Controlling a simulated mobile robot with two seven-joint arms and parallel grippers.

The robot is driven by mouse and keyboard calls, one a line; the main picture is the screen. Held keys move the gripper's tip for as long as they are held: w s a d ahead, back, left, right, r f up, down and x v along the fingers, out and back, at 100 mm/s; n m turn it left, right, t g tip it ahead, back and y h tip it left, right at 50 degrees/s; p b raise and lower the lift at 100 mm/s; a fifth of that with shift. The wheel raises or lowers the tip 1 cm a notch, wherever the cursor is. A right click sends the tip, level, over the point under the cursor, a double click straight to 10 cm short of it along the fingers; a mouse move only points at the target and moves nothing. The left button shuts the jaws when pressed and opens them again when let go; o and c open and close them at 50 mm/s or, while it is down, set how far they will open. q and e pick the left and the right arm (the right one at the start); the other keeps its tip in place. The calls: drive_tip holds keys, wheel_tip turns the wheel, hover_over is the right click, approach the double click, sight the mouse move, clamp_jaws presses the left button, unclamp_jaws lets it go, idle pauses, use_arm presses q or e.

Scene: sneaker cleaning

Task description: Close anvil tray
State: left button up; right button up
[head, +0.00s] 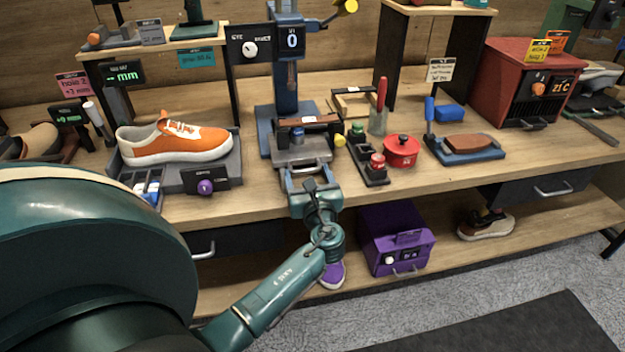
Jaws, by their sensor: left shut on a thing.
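The anvil tray (318,157) is a grey metal drawer at the foot of a blue press (286,75) on the workbench. It sticks out toward me from the press base, with its handle (302,172) at the front near the bench edge. My left gripper (310,186) reaches up from below and is shut on the tray handle; its fingertips are small and partly hidden. A dark bar with a brown top (308,122) crosses the press above the tray. My right gripper is not in view.
An orange sneaker (172,142) sits on a grey stand left of the press. A small dark rack (368,160) and a red pot (401,150) stand close on the right. A purple box (397,242) and a shoe (486,226) are on the lower shelf.

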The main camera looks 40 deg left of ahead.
use_arm(q)
drive_tip(key=shift+w+d, duration=0.1)
drive_tip(key=shift+d, duration=0.1)
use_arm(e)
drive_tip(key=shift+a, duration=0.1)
use_arm(q)
drive_tip(key=o, duration=1.1)
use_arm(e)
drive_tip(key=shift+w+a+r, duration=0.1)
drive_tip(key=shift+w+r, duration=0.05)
use_arm(q)
drive_tip(key=shift+s+d, duration=0.2)
drive_tip(key=shift+s, duration=0.05)
drive_tip(key=p+v, duration=0.3)
drive_tip(key=v, duration=0.9)
drive_tip(key=shift+s+d+p, duration=0.15)
drive_tip(key=shift+s+p, duration=0.05)
drive_tip(key=shift+p, duration=0.2)
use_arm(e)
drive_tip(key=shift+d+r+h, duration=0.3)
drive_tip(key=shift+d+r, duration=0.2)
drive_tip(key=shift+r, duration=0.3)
use_arm(q)
drive_tip(key=shift+c, duration=0.4)
